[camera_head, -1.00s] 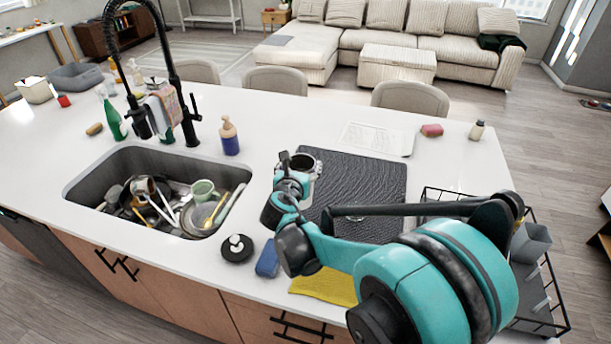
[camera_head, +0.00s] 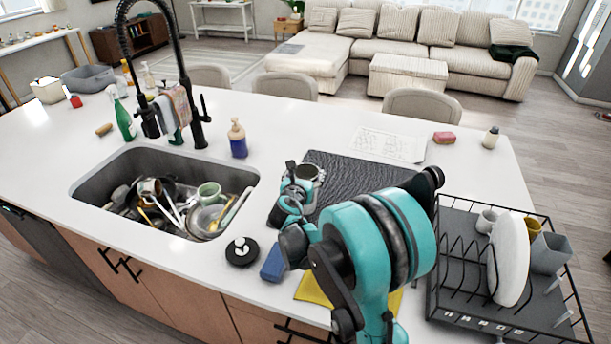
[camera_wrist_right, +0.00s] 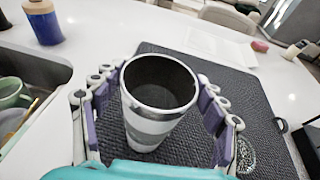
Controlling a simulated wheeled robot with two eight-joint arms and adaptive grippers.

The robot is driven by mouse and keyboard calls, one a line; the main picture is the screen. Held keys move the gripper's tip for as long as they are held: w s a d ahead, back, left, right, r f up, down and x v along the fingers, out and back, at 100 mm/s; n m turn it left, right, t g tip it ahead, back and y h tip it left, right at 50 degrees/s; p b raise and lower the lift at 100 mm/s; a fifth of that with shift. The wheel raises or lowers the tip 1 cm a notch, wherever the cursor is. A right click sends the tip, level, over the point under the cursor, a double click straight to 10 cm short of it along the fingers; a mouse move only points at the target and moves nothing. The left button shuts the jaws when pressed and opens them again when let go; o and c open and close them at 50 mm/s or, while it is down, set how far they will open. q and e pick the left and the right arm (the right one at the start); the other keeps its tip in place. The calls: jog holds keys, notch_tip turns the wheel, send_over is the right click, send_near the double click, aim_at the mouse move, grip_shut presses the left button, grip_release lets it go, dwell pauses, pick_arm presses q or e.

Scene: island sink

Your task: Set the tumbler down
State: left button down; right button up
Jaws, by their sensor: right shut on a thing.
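The tumbler (camera_wrist_right: 148,128) is a white and grey banded cup with a dark, empty-looking inside. It stands about upright between the fingers of my right gripper (camera_wrist_right: 157,92), which is shut on it from both sides. In the head view the tumbler (camera_head: 314,171) shows small behind my right gripper (camera_head: 297,186), at the left edge of the dark textured mat (camera_head: 368,172). Its base is partly hidden, and I cannot tell whether it touches the surface. My left gripper is not in view.
The sink (camera_head: 100,172) with dishes lies to the left. A soap bottle (camera_head: 238,142), a black round item (camera_head: 241,252) and a blue sponge (camera_head: 273,262) are nearby. A dish rack (camera_head: 450,300) stands right.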

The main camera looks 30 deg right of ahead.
jog(key=o, duration=1.9)
jog(key=shift+f, duration=0.1)
jog(key=shift+r, duration=0.3)
jog(key=s+a+m+g+y, duration=0.1)
jog(key=s+a+m+y, duration=0.2)
jog(key=s+a+m, duration=0.4)
jog(key=s+a+m+g+y+p, duration=0.1)
jog(key=s+a+m+y, duration=0.2)
jog(key=s+a+m, duration=0.4)
jog(key=s+a+m+g+y+p, duration=0.1)
jog(key=s+a+m+y, duration=0.2)
jog(key=s+a+m, duration=0.4)
jog(key=shift+s+a+m+g+y, duration=0.15)
jog(key=shift+s+m+g+y, duration=0.05)
jog(key=shift+s+m, duration=1.55)
jog(key=shift+s+a+m+g+y, duration=0.15)
jog(key=shift+s+m+g+y, duration=0.05)
jog(key=shift+s+m, duration=1.55)
